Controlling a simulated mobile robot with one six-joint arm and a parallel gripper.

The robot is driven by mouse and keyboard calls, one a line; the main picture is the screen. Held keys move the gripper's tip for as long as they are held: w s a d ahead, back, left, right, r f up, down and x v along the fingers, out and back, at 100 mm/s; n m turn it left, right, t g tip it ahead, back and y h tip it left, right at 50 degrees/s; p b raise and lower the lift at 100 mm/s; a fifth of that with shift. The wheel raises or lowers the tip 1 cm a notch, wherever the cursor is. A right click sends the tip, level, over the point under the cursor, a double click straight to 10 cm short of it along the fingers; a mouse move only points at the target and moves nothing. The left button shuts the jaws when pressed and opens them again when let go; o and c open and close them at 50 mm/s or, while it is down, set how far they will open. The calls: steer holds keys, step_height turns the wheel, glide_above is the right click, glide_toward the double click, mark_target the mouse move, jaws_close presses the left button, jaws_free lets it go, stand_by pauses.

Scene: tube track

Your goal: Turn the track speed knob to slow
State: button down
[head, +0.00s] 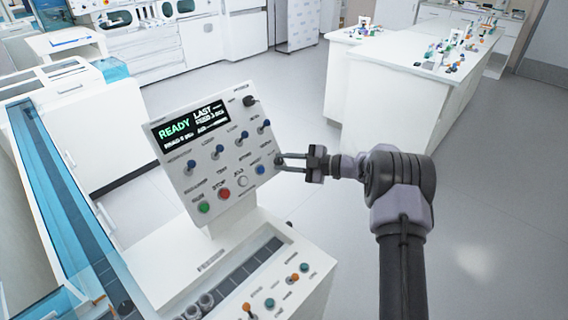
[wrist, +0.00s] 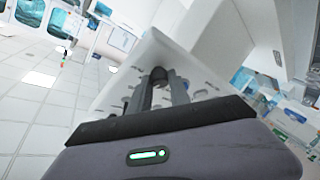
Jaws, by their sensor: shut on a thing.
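The white control panel (head: 190,165) stands tilted, with a lit display (head: 192,124) reading READY and LAST. Its face carries several blue-tipped switches, a green button (head: 204,207), a red button (head: 224,194) and a white button (head: 242,181). My gripper (head: 281,161) reaches in from the right and is shut on a dark knob (wrist: 158,75) at the panel's lower right edge. In the wrist view the knob sits between the two fingertips (wrist: 160,88). The knob's pointer and its label are too small or hidden to read.
A black knob (head: 250,101) sits at the panel's upper right corner. Below the panel, a white machine deck (head: 160,262) holds a dark track and several coloured caps. A blue-covered track (head: 70,215) runs along the left. Open floor (head: 480,210) lies to the right.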

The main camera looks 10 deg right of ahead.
steer(key=shift+n+g, duration=0.7)
steer(key=shift+n, duration=0.6)
steer(key=c, duration=1.2)
jaws_free()
steer(key=p+v, duration=0.5)
steer(key=v, duration=1.2)
steer(key=shift+r, duration=0.2)
steer(key=shift+s+d, duration=0.1)
